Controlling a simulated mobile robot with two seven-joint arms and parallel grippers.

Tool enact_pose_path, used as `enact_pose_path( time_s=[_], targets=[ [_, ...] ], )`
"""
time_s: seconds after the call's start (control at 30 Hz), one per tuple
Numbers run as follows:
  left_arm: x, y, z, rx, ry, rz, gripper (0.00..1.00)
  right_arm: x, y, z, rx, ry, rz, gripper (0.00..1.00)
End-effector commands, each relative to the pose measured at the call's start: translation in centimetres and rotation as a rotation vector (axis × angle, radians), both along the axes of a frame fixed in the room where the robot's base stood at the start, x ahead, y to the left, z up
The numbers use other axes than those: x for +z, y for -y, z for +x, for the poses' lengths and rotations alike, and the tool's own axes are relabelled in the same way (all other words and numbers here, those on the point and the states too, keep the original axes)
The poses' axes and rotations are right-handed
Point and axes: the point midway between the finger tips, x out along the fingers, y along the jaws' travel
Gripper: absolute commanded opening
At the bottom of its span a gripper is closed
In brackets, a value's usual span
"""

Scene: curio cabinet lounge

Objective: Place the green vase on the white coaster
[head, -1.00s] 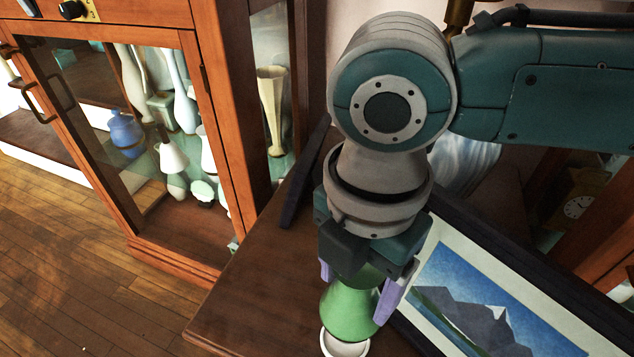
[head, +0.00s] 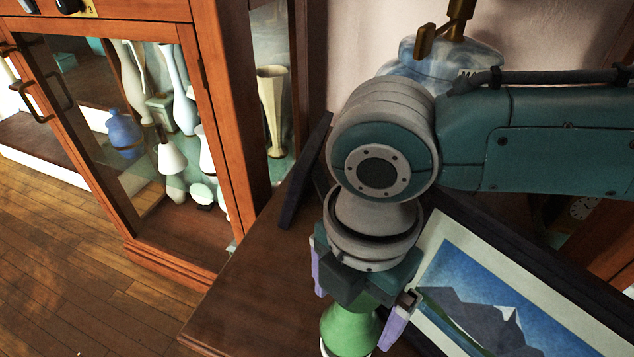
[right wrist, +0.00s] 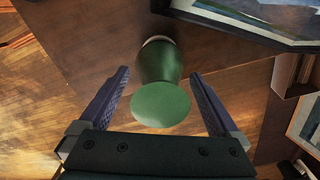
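The green vase (head: 347,332) stands near the front of the dark wooden table in the head view, cut by the bottom edge. The right wrist view shows its round green top (right wrist: 160,104) and body. A sliver of the white coaster (head: 323,347) shows at the vase's lower left. In the right wrist view the coaster's pale rim (right wrist: 157,39) shows at the vase's far end. The vase appears to be on it; full contact is hidden. My right gripper (head: 356,316) is open around the vase, its purple fingers apart from it on both sides. My left gripper is not in view.
A framed mountain picture (head: 490,310) lies close on the right of the vase. A glass-fronted cabinet (head: 225,130) with several vases stands at the left. A marbled blue-white vase (head: 440,58) is at the back. Bare tabletop (head: 265,295) lies left of the gripper.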

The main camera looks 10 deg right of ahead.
Motion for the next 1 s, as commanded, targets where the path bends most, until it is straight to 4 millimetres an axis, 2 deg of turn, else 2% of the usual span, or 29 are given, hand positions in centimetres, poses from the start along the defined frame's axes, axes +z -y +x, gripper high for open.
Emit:
enact_pose_path(
  time_s=[0.23, 0.33, 0.47, 0.7, 0.9, 1.0],
  targets=[
    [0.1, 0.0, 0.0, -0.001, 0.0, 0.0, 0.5, 0.1, 0.0, 0.0, 0.0, 0.0, 0.0, 1.0],
    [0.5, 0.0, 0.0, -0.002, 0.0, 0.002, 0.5, 0.9, 0.0, 0.0, 0.0, 0.001, 0.001, 1.0],
    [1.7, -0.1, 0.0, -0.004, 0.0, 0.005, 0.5, 3.3, -0.1, 0.1, 0.002, 0.002, 0.002, 1.0],
    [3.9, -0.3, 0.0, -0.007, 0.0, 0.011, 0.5, 8.8, 0.0, 0.1, 0.001, 0.003, 0.002, 1.0],
    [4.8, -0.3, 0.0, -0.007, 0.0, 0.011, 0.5, 11.7, 0.0, 0.1, 0.0, 0.002, 0.001, 1.0],
    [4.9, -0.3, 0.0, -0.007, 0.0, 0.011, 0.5, 12.2, 0.0, 0.1, -0.001, 0.001, 0.001, 1.0]
  ],
)
